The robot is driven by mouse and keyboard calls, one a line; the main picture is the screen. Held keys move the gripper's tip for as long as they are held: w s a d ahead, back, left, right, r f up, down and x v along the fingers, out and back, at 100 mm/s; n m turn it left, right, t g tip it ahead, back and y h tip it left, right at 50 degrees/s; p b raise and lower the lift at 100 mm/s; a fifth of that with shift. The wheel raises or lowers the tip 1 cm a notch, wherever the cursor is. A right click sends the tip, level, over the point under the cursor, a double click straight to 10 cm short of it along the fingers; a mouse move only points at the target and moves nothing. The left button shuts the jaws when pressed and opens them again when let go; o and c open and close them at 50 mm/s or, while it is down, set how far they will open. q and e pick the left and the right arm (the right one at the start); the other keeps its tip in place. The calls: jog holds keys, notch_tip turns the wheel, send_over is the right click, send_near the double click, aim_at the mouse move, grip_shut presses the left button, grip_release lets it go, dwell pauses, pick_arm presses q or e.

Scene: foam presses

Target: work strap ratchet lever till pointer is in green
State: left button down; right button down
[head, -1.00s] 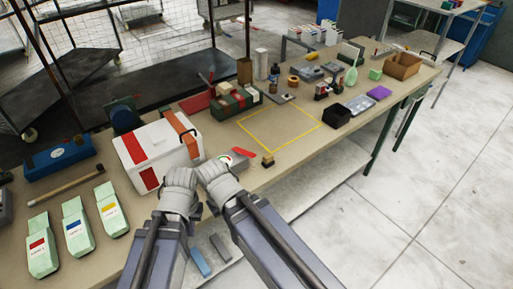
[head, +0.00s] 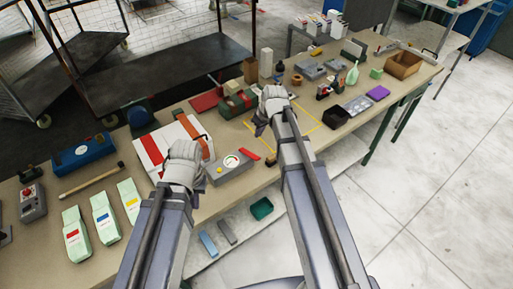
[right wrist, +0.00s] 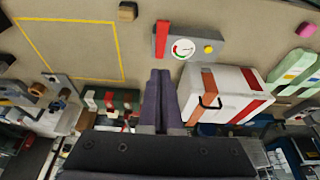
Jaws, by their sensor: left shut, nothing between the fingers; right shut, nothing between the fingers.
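A grey box with a round white dial (head: 232,161), a yellow button and a red lever (head: 249,153) lies near the table's front edge. The right wrist view shows its dial (right wrist: 182,48), red lever (right wrist: 162,40) and yellow button (right wrist: 208,49). The dial has green and red marks; I cannot tell where the pointer stands. A white case (head: 160,147) with red bands and an orange-brown strap (head: 194,135) stands left of it. My left gripper (head: 184,160) is shut and empty, before the case, hiding part of it. My right gripper (head: 260,130) is shut and empty, right of the box.
Pale green bottles (head: 103,219) and a blue case (head: 84,153) are at left.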

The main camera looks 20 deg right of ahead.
jog(key=shift+f, duration=0.15)
jog(key=b, duration=1)
send_over(255, 156)
jog(key=f, duration=0.9)
jog(key=shift+w+a+f, duration=0.1)
jog(key=shift+w+f, duration=0.1)
jog(key=shift+f, duration=0.05)
jog(key=f+b, duration=0.1)
jog(key=s+f+b, duration=0.1)
jog(key=f, duration=0.1)
jog(key=shift+s+d+b, duration=0.15)
jog(key=shift+d+b, duration=0.05)
jog(key=shift+b, duration=0.1)
jog(key=shift+s+d+f, duration=0.1)
jog(key=shift+s+f, duration=0.05)
jog(key=shift+f, duration=0.05)
